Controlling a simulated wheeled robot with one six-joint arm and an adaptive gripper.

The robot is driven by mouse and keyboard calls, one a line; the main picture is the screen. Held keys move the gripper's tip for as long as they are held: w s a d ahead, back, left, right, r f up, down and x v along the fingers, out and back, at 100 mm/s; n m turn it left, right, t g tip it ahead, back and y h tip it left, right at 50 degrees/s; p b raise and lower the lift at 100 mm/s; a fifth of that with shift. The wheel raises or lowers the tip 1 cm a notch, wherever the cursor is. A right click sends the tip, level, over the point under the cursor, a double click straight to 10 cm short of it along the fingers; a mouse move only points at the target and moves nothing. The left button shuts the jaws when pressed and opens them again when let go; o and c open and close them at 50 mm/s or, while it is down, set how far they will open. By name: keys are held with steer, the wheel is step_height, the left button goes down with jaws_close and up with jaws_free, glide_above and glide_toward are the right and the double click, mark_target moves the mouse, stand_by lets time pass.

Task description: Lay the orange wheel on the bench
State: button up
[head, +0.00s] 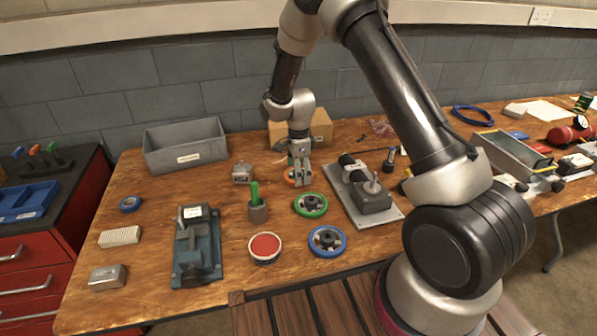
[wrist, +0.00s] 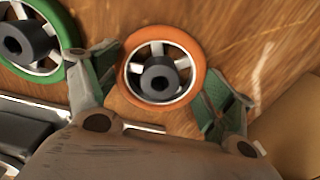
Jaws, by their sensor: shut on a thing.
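The orange wheel (wrist: 160,78), with a grey hub and pale spokes, lies between the two fingers of my gripper (wrist: 160,72) in the wrist view. The fingers are closed on opposite sides of its rim. In the head view the orange wheel (head: 289,181) shows only partly behind my gripper (head: 299,178), which points down. It is low over the wooden bench (head: 150,280), at or just above the surface; I cannot tell whether it touches.
A green wheel (head: 311,204) is close by, with a blue wheel (head: 327,241) nearer the front. A grey plate with a fixture (head: 376,214) stands to the right, a cardboard box (head: 320,128) behind. A grey bin (head: 186,147) is at the back left.

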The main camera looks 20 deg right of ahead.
steer(key=o, duration=1.1)
steer(key=shift+f, duration=0.1)
steer(key=shift+c, duration=0.2)
steer(key=s+d+r+n+t, duration=0.1)
steer(key=s+d+r+n, duration=0.15)
steer(key=r, duration=0.95)
steer(key=s+d+r+n, duration=0.1)
steer(key=s+d+r, duration=0.15)
steer(key=r, duration=0.85)
steer(key=s+d+r+n+t, duration=0.1)
steer(key=s+d+r+n, duration=0.3)
steer(key=s+r, duration=0.3)
steer(key=s+d+r+n+t, duration=0.1)
steer(key=s+d+r+n, duration=0.3)
steer(key=s, duration=0.6)
steer(key=s+d+n+t, duration=0.1)
steer(key=s+n, duration=0.5)
steer(key=s, duration=0.6)
steer(key=shift+d+r, duration=0.4)
steer(key=shift+d, duration=0.05)
